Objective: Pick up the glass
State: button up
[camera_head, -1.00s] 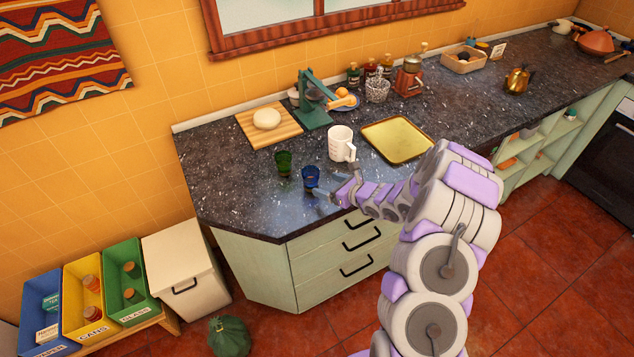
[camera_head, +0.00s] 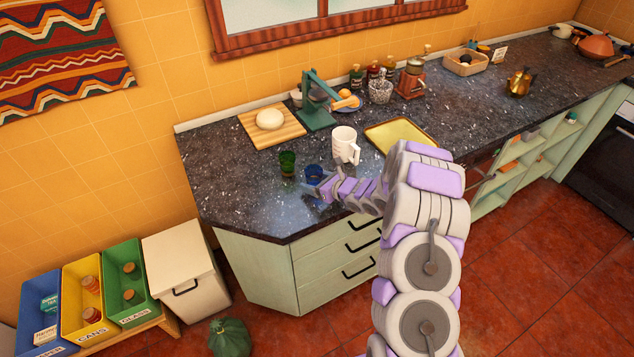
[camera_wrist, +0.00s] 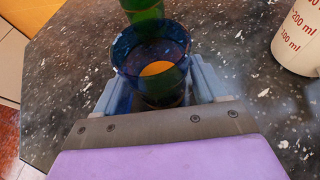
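A blue glass (camera_head: 315,172) stands near the front edge of the dark counter (camera_head: 240,200). A green glass (camera_head: 287,163) stands just behind and left of it. In the wrist view the blue glass (camera_wrist: 152,65) is upright between the two grey fingers of my gripper (camera_wrist: 155,85), and the green glass (camera_wrist: 142,10) shows behind it. The fingers are apart, one on each side of the blue glass; whether they touch it I cannot tell. In the head view my gripper (camera_head: 318,190) is at the blue glass and partly covers its lower part.
A white measuring cup (camera_head: 344,145) stands close behind and right of the blue glass, also in the wrist view (camera_wrist: 298,40). A yellow tray (camera_head: 385,132) and a cutting board (camera_head: 258,132) with dough lie farther back. The counter left of the glasses is clear.

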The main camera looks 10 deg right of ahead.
aim_at(311, 174)
jog(key=shift+a, duration=0.65)
jog(key=shift+c, duration=2.3)
jog(key=shift+d, duration=0.65)
jog(key=shift+c, duration=1.4)
jog(key=shift+d, duration=0.45)
jog(key=shift+c, duration=0.2)
jog(key=shift+a+r, duration=0.1)
jog(key=shift+a, duration=0.15)
jog(key=r, duration=0.1)
jog(key=a+r, duration=0.1)
jog(key=r+p, duration=0.1)
jog(key=shift+s+a+r, duration=0.1)
jog(key=shift+a+r, duration=0.3)
jog(key=s+a, duration=0.6)
jog(key=s+a+r, duration=0.1)
jog(key=s+a, duration=0.2)
jog(key=a, duration=0.1)
jog(key=shift+s+a, duration=0.1)
jog(key=shift+s, duration=0.25)
jog(key=shift+s+a+p, duration=0.15)
jog(key=shift+s+p, duration=0.2)
jog(key=shift+s, duration=0.1)
